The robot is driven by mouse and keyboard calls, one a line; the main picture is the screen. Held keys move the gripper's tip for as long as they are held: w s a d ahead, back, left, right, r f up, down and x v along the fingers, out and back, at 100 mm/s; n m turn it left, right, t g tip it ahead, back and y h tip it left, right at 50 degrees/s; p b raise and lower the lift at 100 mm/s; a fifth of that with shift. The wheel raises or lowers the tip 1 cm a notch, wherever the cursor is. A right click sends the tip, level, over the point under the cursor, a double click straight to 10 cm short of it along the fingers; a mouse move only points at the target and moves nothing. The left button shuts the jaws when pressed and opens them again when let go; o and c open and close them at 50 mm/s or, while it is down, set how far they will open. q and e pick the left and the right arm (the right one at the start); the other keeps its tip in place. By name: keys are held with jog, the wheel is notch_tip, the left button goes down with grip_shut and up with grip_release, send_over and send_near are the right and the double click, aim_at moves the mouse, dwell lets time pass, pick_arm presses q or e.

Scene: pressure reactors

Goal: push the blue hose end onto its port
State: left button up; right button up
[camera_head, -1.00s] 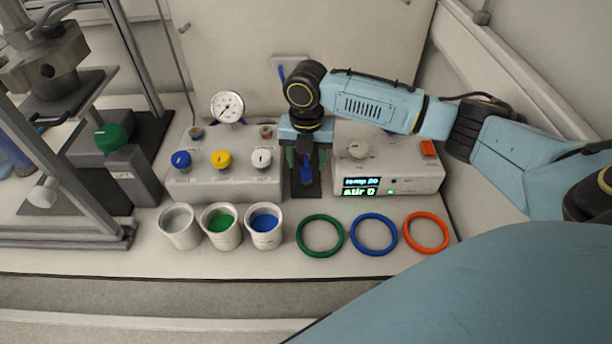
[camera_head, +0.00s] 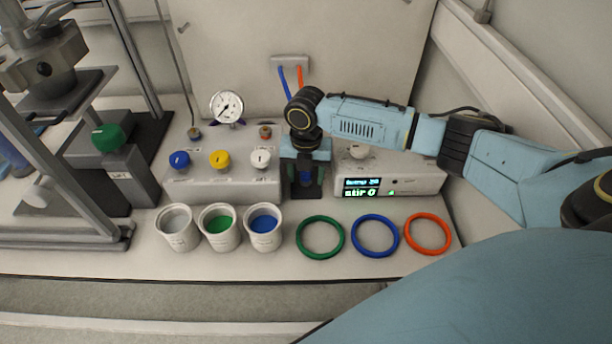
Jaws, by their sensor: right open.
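My right gripper (camera_head: 306,180) points down over a dark stand between the valve box and the display unit. Its jaws are open, with a blue piece (camera_head: 306,175) between or just behind the fingers, which looks like the blue hose end; the fingers hide most of it, and I cannot tell whether they touch it. The blue hose (camera_head: 284,82) comes from a wall plate and passes out of sight behind my wrist. A port with a blue ring (camera_head: 194,133) stands at the back left of the valve box. My left gripper is not in view.
The valve box (camera_head: 222,187) carries blue, yellow and white knobs, a gauge (camera_head: 227,106) and a red-ringed port (camera_head: 265,132). Three cups (camera_head: 177,243) and green, blue and orange rings (camera_head: 320,254) line the front. An orange hose (camera_head: 300,76) hangs beside the blue one.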

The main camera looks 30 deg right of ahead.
jog(key=c, duration=1)
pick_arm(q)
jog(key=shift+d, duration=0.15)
pick_arm(e)
jog(key=shift+r, duration=0.15)
